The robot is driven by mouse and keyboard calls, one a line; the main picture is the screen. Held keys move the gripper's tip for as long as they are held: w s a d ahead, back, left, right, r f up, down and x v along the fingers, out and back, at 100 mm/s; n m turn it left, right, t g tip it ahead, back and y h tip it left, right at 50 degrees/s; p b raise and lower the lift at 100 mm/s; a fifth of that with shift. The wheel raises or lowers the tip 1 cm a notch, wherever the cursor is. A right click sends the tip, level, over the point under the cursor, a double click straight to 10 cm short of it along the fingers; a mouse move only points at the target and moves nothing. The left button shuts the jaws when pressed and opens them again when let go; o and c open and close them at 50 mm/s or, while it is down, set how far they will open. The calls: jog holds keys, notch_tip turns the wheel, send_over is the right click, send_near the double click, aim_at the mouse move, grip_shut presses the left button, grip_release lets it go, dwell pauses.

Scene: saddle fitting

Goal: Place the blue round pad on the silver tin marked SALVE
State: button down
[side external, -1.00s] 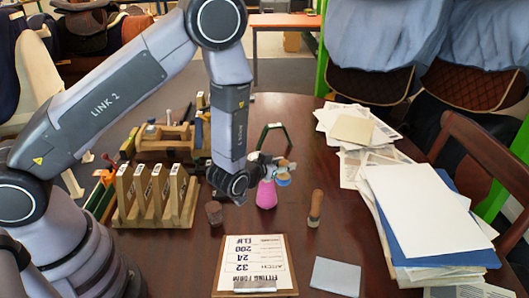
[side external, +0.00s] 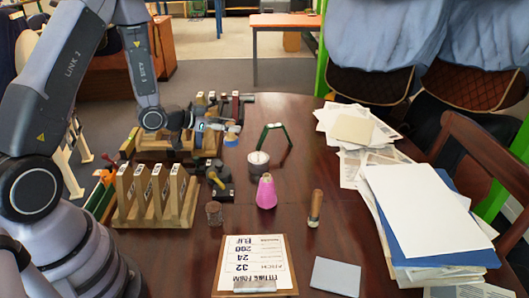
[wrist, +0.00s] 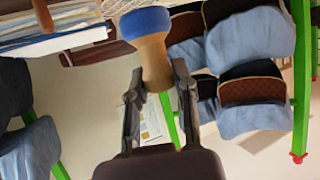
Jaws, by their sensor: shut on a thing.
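The blue round pad (wrist: 146,22) is the end of a tan, waisted handle (wrist: 154,65) in the wrist view. My gripper (wrist: 160,88) is shut on the tan handle. In the side view my gripper (side external: 218,128) holds it above the back left of the table, over the wooden racks. A small round silver-white tin (side external: 258,165) with a small knob-like thing on top stands behind the pink bottle, to the right of and nearer than my gripper. It may be the SALVE tin; no mark is legible. The pad is well apart from it.
A pink cone-shaped bottle (side external: 266,192) stands in front of the tin, and a green angled frame (side external: 277,136) behind it. A wooden-handled brush (side external: 315,209), brown cup (side external: 214,213), clipboard (side external: 254,265) and slotted rack (side external: 155,200) stand around. Paper stacks (side external: 415,210) fill the right.

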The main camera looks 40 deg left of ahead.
jog(key=shift+s+a+r, duration=0.15)
jog(key=shift+s+a, duration=0.1)
jog(key=shift+a, duration=0.35)
jog(key=w+f, duration=0.4)
jog(key=w, duration=0.4)
send_over(258, 157)
jog(key=s, duration=0.1)
jog(key=shift+m+h, duration=0.3)
notch_tip(258, 157, down, 5)
jog(key=shift+r, duration=0.1)
jog(key=shift+w+f, duration=0.15)
jog(key=shift+f, duration=0.05)
jog(key=shift+w+f, duration=0.15)
jog(key=shift+f, duration=0.8)
jog(key=shift+w+f, duration=0.15)
jog(key=shift+f, duration=0.8)
jog(key=shift+f, duration=0.1)
jog(key=c, duration=0.9)
grip_release()
